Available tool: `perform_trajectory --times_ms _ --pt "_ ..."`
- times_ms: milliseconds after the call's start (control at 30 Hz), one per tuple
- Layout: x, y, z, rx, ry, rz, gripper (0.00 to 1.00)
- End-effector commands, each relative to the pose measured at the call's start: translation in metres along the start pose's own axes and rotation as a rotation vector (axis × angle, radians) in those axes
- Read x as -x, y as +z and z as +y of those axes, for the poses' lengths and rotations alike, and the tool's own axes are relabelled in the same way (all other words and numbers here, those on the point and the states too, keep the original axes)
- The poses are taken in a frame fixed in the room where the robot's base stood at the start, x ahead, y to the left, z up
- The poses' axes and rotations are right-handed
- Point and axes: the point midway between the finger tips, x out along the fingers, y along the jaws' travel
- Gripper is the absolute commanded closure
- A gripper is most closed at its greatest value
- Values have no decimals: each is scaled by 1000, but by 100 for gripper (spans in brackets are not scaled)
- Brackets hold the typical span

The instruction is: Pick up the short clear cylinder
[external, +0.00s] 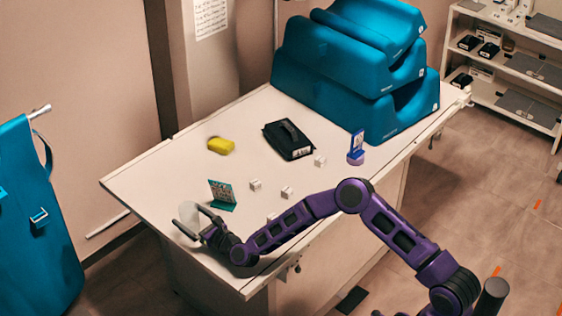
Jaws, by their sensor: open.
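A short, pale, see-through cylinder (188,212) stands on the white table (150,188) near its left front corner. My gripper (195,221) is low over the table at the cylinder. Its two dark fingers are spread apart, and part of the cylinder shows between and behind them. The fingers hide the cylinder's lower part. I cannot tell whether either finger touches it.
A green card stand (222,194) is just right of the cylinder. Several small white cubes (287,193) lie near my arm. A yellow object (221,146), a black case (288,140), a blue stand (356,148) and teal cushions (345,70) are farther back.

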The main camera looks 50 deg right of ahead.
Motion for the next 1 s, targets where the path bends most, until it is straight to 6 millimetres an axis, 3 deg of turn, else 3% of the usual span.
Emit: perform_trajectory --times_ms 367,900,1000 --pt "-8 0 0 0 0 1 0" --pt "-8 0 0 1 0 0 97" --pt "-8 1 0 0 0 -2 100"
